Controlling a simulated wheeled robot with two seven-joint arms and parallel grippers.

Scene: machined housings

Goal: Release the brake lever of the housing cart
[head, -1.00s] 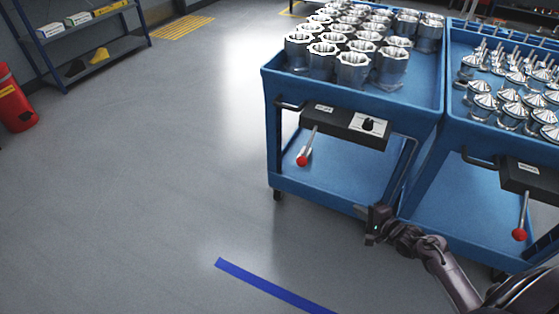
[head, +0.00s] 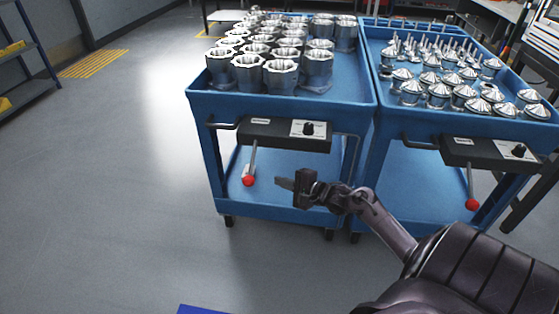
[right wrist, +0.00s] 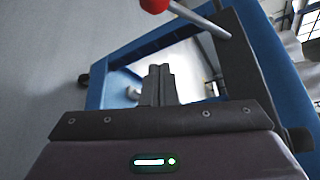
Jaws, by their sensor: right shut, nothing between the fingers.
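The housing cart (head: 205,103) is the left blue cart, with several silver machined housings (head: 281,73) on its top tray. Its brake lever (head: 253,158) hangs down from a dark control box (head: 270,132) and ends in a red knob (head: 248,181). In the right wrist view the closed fingers (right wrist: 158,84) point ahead, and the red knob (right wrist: 155,4) and pale lever rod (right wrist: 200,18) show at the top. My left gripper is not in view.
A second blue cart (head: 386,97) with pointed metal parts stands close on the right, with its own red-knobbed lever (head: 470,188). A shelf rack (head: 30,60) stands at the far left. The grey floor (head: 110,180) left of the carts is clear.

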